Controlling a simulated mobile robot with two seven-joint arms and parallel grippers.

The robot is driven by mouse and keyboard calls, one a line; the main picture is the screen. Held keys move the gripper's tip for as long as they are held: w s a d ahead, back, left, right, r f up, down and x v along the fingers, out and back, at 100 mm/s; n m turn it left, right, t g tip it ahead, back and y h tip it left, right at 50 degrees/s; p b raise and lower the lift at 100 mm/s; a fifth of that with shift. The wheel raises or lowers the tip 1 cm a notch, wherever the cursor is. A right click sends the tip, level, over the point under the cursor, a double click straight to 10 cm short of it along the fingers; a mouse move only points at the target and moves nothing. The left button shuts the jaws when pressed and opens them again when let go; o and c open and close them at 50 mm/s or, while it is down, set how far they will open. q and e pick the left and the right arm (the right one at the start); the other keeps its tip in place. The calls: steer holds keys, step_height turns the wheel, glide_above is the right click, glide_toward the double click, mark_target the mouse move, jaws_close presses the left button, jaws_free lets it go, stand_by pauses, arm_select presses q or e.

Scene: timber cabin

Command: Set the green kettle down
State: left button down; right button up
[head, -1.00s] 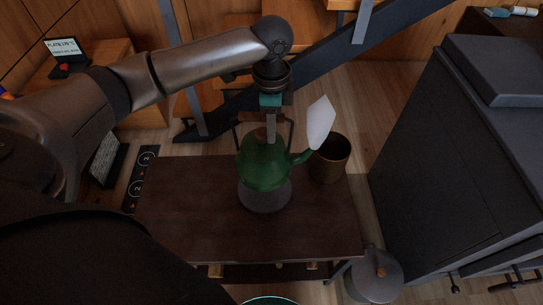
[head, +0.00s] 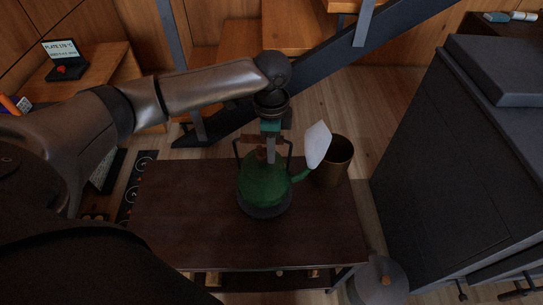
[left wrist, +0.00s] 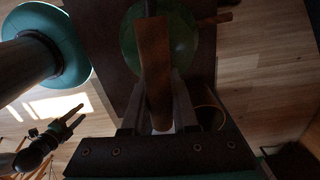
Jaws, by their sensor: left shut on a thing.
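The green kettle (head: 264,180) is upright at the middle of the dark brown table, over a dark grey round disc (head: 264,212). Its bottom looks level with the disc, but I cannot tell whether it touches. My left gripper (head: 270,152) comes from above and is shut on the kettle's wooden handle. In the left wrist view the handle (left wrist: 154,65) runs between the fingers, with the green body (left wrist: 183,45) beyond. My right gripper (left wrist: 80,115) shows in the left wrist view, fingers apart and empty.
The table (head: 190,225) is bare to the left and front. A brown cylindrical pot (head: 337,160) stands by its right back corner. A grey lidded pot (head: 378,280) is at front right. A large dark stove-like block (head: 450,160) fills the right. A staircase beam crosses behind.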

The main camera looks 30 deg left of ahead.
arm_select(q)
steer(key=shift+f+b, duration=0.35)
steer(key=shift+f, duration=0.55)
steer(key=shift+w+f, duration=0.1)
steer(key=shift+f, duration=0.3)
arm_select(e)
steer(key=shift+w+a+r, duration=0.1)
steer(key=shift+w+r, duration=0.3)
steer(key=shift+r, duration=0.25)
steer(key=shift+w+a+r, duration=0.1)
steer(key=shift+w+r, duration=0.25)
steer(key=shift+r, duration=0.25)
arm_select(q)
steer(key=shift+f, duration=0.1)
steer(key=c, duration=1.1)
jaws_free()
steer(key=shift+f, duration=0.15)
steer(key=o, duration=0.4)
arm_select(e)
steer(key=shift+s+f, duration=0.15)
